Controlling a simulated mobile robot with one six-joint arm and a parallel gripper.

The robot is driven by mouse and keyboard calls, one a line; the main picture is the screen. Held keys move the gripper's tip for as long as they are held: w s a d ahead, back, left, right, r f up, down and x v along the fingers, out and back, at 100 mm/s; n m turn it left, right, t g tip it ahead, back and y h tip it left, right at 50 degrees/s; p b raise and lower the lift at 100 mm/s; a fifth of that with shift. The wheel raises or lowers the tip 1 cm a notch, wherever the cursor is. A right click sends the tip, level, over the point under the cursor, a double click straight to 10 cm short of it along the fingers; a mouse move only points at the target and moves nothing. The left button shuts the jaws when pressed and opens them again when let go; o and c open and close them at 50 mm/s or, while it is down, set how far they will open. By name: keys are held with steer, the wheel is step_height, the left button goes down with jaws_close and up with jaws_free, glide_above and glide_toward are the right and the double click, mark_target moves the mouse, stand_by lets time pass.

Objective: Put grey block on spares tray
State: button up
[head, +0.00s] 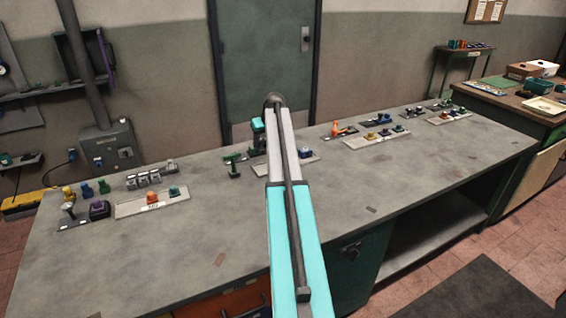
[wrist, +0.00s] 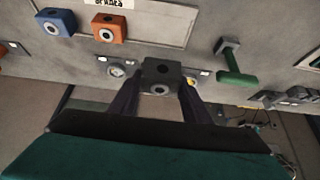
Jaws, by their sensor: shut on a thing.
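The grey block (wrist: 160,72), dark with a round hole in its front face, sits between the fingertips of my gripper (wrist: 160,88) in the wrist view. My gripper is shut on it. The spares tray (wrist: 160,20), a pale plate with a partly cut-off label, lies above the block in the wrist view, and the block is outside its outline there. In the head view my arm covers part of what looks like the same tray (head: 303,157), and the grey block cannot be made out.
An orange block (wrist: 109,27) and a blue block (wrist: 57,22) stand on the spares tray's left side in the wrist view. A green tool (wrist: 236,68) stands to the right. Another tray (head: 135,208) lies at the bench's left. The bench's front middle is clear.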

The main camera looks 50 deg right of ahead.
mark_target(265, 149)
steer(key=shift+w+d, duration=0.1)
stand_by(0.3)
steer(key=shift+f+p, duration=0.65)
steer(key=shift+f, duration=2.4)
steer(key=shift+f, duration=0.15)
steer(key=shift+f+p, duration=0.45)
steer(key=shift+f, duration=1.3)
steer(key=shift+f, duration=0.15)
steer(key=o, duration=1.2)
